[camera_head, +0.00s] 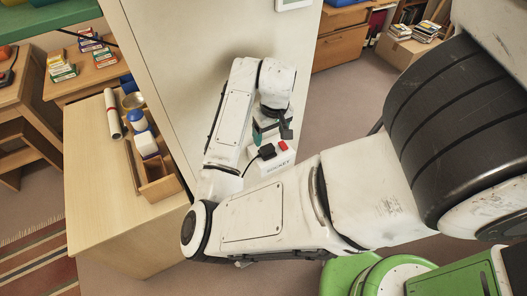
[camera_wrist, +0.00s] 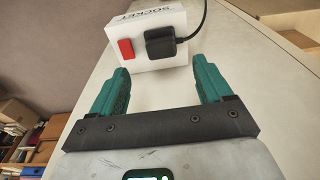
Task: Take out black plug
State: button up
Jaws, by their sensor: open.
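The black plug (camera_wrist: 160,43) sits in the front face of a white socket box (camera_wrist: 178,20), with its dark cord running up and away to the right. A red switch (camera_wrist: 126,49) is beside it on the box. My gripper (camera_wrist: 162,80) is open in the wrist view. Its green fingers are apart and empty, short of the plug, with the plug roughly between their lines. In the head view my wrist partly hides the gripper.
The box stands on a pale surface (camera_wrist: 265,85). A wooden desk (camera_head: 95,190) at left holds a wooden organizer (camera_head: 160,186), a blue-capped white bottle (camera_head: 138,121) and a paper roll (camera_head: 112,113). Cardboard boxes (camera_head: 403,54) stand at the back right.

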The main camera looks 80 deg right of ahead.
aim_at(267, 148)
jog(key=shift+w+d+f+p, duration=0.1)
jog(key=shift+w+f, duration=0.05)
jog(key=shift+f, duration=1.05)
jog(key=shift+w+d+f+p, duration=0.1)
jog(key=shift+d+f+p, duration=0.05)
jog(key=shift+f, duration=1.1)
jog(key=shift+w+d+f+p, duration=0.1)
jog(key=shift+w+f, duration=0.05)
jog(key=shift+f, duration=1.05)
jog(key=c, duration=1.2)
jog(key=shift+o, duration=0.2)
jog(key=shift+r, duration=0.1)
jog(key=shift+r, duration=0.45)
notch_tip(267, 148, up, 2)
jog(key=shift+r, duration=0.1)
jog(key=s+a+r+p, duration=0.2)
jog(key=s+r, duration=0.8)
jog(key=s, duration=0.3)
jog(key=shift+s+a+r, duration=0.25)
jog(key=shift+s, duration=0.1)
